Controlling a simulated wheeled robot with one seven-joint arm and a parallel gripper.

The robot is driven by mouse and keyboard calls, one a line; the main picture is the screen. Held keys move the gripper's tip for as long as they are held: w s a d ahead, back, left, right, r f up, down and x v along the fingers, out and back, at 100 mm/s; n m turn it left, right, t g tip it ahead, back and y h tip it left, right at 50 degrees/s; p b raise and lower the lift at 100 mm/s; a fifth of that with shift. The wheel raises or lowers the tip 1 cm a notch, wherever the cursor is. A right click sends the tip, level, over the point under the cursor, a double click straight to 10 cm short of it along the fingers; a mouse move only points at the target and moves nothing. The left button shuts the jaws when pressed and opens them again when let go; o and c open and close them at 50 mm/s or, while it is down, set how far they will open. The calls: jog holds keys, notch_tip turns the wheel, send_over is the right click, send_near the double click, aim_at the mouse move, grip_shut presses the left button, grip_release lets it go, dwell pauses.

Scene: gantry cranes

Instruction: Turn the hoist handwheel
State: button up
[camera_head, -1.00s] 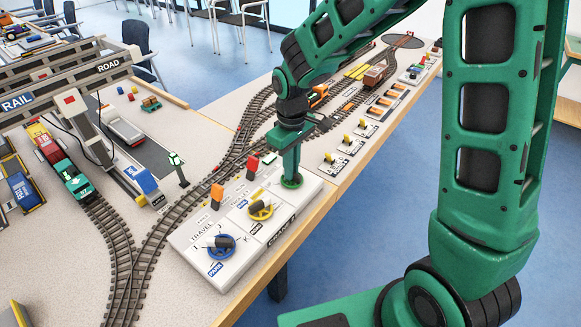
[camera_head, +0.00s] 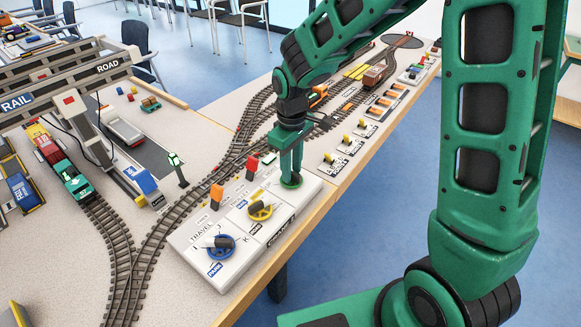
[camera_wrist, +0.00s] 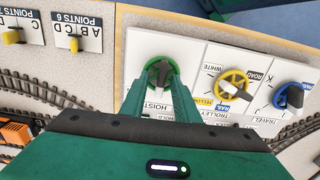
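The hoist handwheel is a green ring with a dark raised grip, at the right end of the white control panel. It shows in the wrist view (camera_wrist: 158,62) beside the HOIST label, and its green rim shows in the head view (camera_head: 291,181). My gripper (camera_head: 291,172) points down onto it. In the wrist view its two green fingers (camera_wrist: 162,84) reach to either side of the dark grip. Whether they press on it cannot be told. The fingers hide part of the wheel.
The yellow trolley wheel (camera_head: 260,211) and blue travel wheel (camera_head: 221,246) sit beside it on the same panel. Model track (camera_head: 150,245) runs behind, with the rail gantry (camera_head: 70,75) at left.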

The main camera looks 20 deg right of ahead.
jog(key=shift+r, duration=0.1)
notch_tip(320, 180, up, 11)
jog(key=shift+f, duration=0.2)
jog(key=shift+s+f, duration=0.1)
dwell(0.9)
jog(key=shift+f+m, duration=0.1)
jog(key=shift+m, duration=0.2)
notch_tip(320, 180, down, 11)
jog(key=shift+r, duration=0.2)
grip_shut()
